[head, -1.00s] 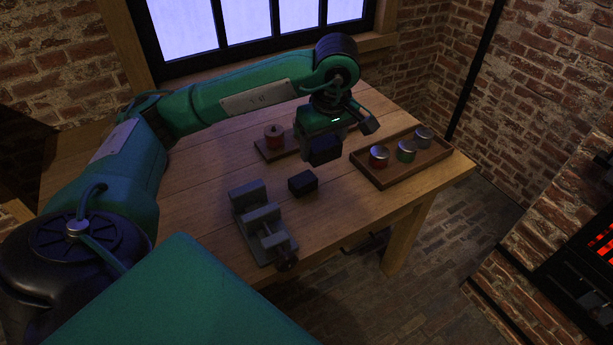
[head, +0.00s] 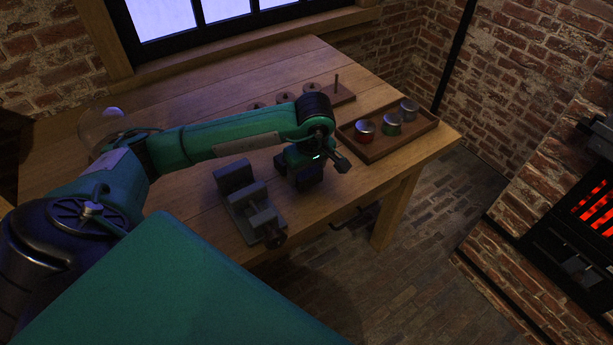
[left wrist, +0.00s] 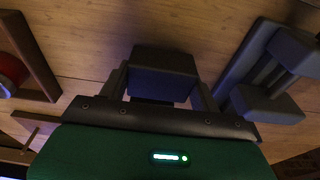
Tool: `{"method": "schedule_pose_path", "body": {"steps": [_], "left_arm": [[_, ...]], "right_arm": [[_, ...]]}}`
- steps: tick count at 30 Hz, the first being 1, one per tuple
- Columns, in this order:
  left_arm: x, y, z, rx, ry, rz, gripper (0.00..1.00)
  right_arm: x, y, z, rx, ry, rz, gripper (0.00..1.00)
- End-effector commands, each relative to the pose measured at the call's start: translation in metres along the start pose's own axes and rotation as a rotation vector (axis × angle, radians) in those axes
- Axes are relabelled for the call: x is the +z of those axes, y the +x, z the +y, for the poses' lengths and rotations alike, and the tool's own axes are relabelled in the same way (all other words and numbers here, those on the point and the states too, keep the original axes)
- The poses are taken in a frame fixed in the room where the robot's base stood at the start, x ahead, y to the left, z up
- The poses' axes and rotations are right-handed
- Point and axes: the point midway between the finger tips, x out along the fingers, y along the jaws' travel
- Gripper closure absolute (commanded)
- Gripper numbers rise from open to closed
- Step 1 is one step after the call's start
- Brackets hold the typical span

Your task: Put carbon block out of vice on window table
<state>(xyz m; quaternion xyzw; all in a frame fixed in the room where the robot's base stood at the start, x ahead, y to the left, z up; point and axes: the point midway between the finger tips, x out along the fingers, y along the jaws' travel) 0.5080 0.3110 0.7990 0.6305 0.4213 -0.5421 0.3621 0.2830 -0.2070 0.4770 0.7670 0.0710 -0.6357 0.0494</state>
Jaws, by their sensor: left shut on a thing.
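My left gripper (head: 304,180) is low over the table, just right of the vice, pointing down. In the left wrist view my left gripper (left wrist: 162,95) has a finger on either side of the dark carbon block (left wrist: 163,62) and is shut on it. In the head view the block is mostly hidden by the gripper; I cannot tell whether it still touches the table. The grey vice (head: 238,180) stands on the wooden window table (head: 190,205), its jaws apart with nothing seen between them. The vice also shows at the right of the left wrist view (left wrist: 262,102). My right gripper is not in view.
A wooden tray (head: 388,150) with red, green and grey lidded jars stands at the table's right. A peg board (head: 342,98) with several round pieces lies behind my arm. A glass vessel (head: 103,122) stands at the left. Bare table lies toward the window.

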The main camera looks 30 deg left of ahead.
Motion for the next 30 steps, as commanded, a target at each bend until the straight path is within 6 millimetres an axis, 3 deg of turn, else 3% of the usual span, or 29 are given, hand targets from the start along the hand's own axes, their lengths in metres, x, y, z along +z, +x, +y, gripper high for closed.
{"method": "schedule_pose_path", "body": {"steps": [4, 16, 17, 20, 30], "left_arm": [[0.003, 0.020, 0.000, -0.002, 0.000, -0.001, 0.65], [0.004, 0.024, 0.000, 0.001, 0.000, 0.000, 0.65], [0.004, 0.023, 0.000, 0.000, 0.000, 0.000, 0.33], [0.004, 0.023, 0.000, 0.000, 0.000, 0.000, 0.15], [0.003, 0.021, 0.000, 0.000, 0.000, 0.000, 0.15]], "right_arm": [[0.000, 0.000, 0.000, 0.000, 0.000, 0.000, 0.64], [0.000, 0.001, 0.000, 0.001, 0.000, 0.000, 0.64], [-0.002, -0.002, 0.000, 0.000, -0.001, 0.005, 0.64], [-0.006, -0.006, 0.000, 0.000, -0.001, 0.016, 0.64], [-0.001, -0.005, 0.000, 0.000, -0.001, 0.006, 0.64]]}}
